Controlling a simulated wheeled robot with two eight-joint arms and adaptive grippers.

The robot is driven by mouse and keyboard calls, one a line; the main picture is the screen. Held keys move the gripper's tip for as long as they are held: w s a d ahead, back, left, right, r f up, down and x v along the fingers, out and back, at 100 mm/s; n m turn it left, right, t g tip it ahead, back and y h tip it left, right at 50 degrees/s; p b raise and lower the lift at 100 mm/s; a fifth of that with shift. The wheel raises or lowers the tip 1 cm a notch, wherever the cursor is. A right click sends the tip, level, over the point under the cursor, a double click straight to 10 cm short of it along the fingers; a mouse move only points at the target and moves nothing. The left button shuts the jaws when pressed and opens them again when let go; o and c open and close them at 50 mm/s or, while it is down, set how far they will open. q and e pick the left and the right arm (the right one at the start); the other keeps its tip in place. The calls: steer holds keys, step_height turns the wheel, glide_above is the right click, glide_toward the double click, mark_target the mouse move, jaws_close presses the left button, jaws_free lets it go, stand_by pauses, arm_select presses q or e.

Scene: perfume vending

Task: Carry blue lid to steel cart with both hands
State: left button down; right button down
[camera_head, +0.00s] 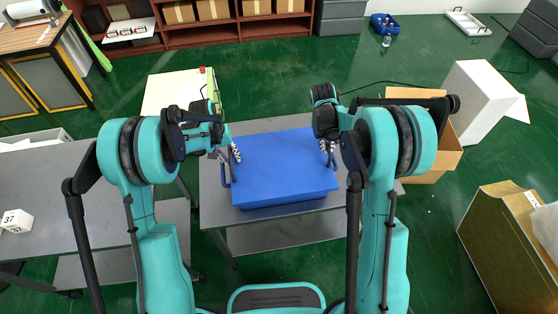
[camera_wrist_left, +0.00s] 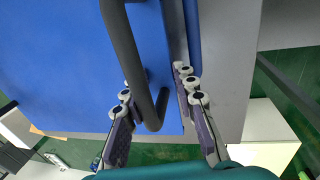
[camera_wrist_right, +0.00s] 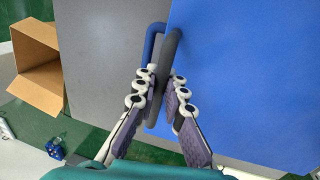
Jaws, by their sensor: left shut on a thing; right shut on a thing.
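The blue lid (camera_head: 280,160) lies level between my two arms, over a grey two-level metal cart (camera_head: 285,232). I cannot tell whether it rests on the cart or hangs just above it. My left gripper (camera_head: 233,153) is at the lid's left side; in the left wrist view its fingers (camera_wrist_left: 153,88) are on either side of a dark handle (camera_wrist_left: 125,50). My right gripper (camera_head: 328,150) is at the right side, shut on the dark handle (camera_wrist_right: 165,60) there. The handle contacts are partly hidden by the fingers.
Another grey metal table (camera_head: 75,195) stands at the left, with a white cube marked 37 (camera_head: 17,221). An open cardboard box (camera_head: 440,160) and a white block (camera_head: 478,100) stand to the right.

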arm_select(q)
steer(key=shift+d, duration=0.3)
arm_select(e)
steer(key=shift+a, duration=0.15)
